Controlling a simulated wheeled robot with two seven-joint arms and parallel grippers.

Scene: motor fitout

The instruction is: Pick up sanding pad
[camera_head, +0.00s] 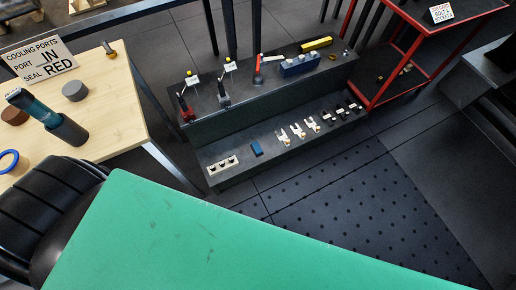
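I cannot tell for sure which thing is the sanding pad. A small blue block (256,149) lies on the lower step of the dark bench, right of a pale strip with dark holes. A grey disc (75,91) and a brown disc (15,115) sit on the light wooden table at the left. Neither of my grippers shows in this view.
A large green surface (200,240) fills the foreground. The dark two-step bench (215,125) holds small tools, a blue rack and several metal parts. A black chair (45,205) stands at left. A red-framed shelf (415,65) stands at right. Dotted floor right of centre is clear.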

